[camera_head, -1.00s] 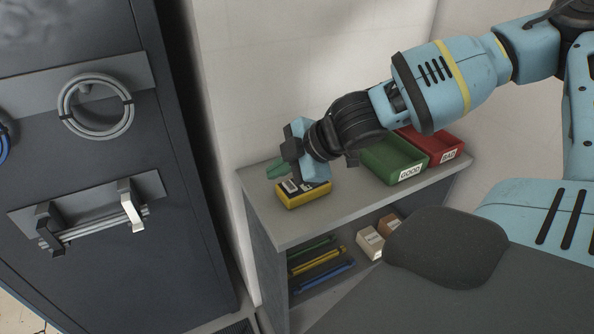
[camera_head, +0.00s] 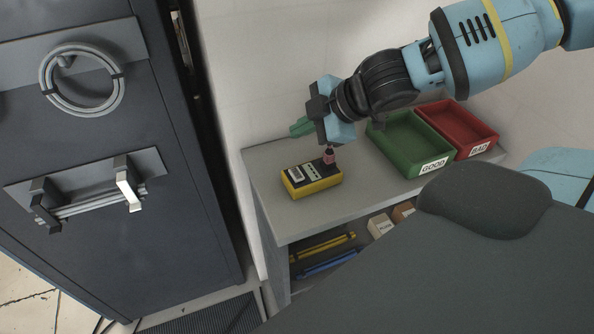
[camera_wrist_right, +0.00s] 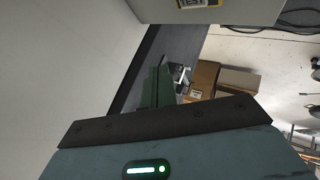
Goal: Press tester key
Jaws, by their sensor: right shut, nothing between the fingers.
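The tester is a yellow box (camera_head: 312,184) with a dark top, lying on the grey shelf unit (camera_head: 290,218) in the head view. A light key-like block (camera_head: 296,172) sits at the left of its top. A small reddish-brown part (camera_head: 329,156) stands upright at its right end. My right gripper (camera_head: 303,127) is above and behind the tester, apart from it. Its green fingers are shut and empty, pointing left. The fingers also show in the wrist view (camera_wrist_right: 158,88). My left gripper is out of view.
A green GOOD bin (camera_head: 408,146) and a red BAD bin (camera_head: 462,130) stand right of the tester. A dark cabinet (camera_head: 95,190) with handles stands at the left. The shelf top's front is clear.

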